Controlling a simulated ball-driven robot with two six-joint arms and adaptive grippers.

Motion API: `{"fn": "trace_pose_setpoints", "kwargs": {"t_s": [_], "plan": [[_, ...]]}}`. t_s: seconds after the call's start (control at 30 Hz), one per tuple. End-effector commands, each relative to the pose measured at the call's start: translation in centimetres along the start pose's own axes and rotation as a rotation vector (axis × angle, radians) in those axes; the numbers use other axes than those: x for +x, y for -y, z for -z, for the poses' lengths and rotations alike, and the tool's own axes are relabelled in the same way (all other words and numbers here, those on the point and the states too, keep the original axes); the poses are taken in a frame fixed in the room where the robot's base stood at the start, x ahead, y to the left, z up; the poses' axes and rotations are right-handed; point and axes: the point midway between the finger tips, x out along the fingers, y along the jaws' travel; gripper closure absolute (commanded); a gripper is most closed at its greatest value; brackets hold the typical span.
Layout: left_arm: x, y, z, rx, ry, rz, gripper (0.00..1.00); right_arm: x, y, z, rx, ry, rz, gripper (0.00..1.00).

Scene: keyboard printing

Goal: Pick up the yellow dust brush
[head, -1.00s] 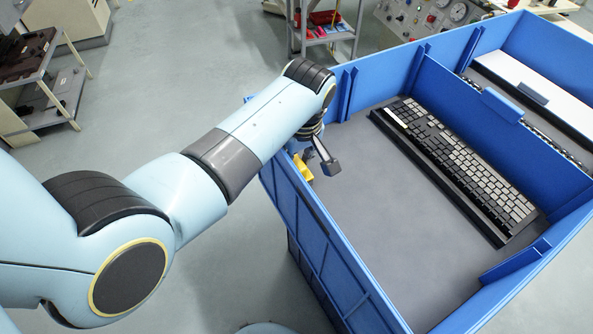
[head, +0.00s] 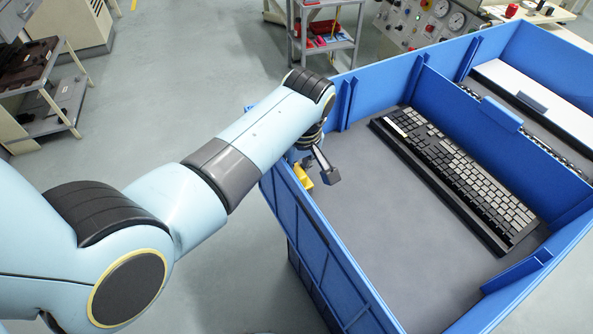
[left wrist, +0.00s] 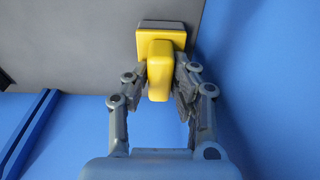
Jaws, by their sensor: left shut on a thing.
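The yellow dust brush (left wrist: 160,65) sits between the fingers of my left gripper (left wrist: 160,85) in the left wrist view. The gripper is shut on its yellow body, and a dark grey edge shows at the brush's far end. In the head view, a small yellow part of the brush (head: 302,174) shows below my left wrist, by the left wall of the blue bin (head: 325,230). The arm hides most of it and most of the gripper (head: 312,172). I cannot tell whether the brush touches the bin floor. My right gripper is not in view.
A black keyboard (head: 460,178) lies in the same bin compartment, along the divider. The bin floor between it and my gripper is clear. Blue walls stand close beside the gripper. A second compartment holds a white panel (head: 535,100). Shelves and machines stand beyond.

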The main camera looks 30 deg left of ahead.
Motion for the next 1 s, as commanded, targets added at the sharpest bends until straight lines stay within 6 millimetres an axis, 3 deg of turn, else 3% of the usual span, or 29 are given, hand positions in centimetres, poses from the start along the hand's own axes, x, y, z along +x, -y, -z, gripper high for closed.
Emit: {"fn": "trace_pose_setpoints", "kwargs": {"t_s": [0.23, 0.63, 0.8, 1.0], "plan": [[-3.8, -0.1, 0.6, 0.000, -0.002, -0.004, 1.00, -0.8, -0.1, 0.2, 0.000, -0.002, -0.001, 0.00], [-8.2, -8.4, 3.4, 0.000, -0.002, -0.003, 1.00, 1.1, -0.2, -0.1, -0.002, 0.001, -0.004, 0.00], [-9.4, -10.5, 4.0, 0.001, -0.001, -0.001, 1.00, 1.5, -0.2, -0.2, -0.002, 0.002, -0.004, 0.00], [-10.1, -11.4, 4.3, 0.000, -0.001, -0.001, 1.00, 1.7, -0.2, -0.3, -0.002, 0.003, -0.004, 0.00]]}}
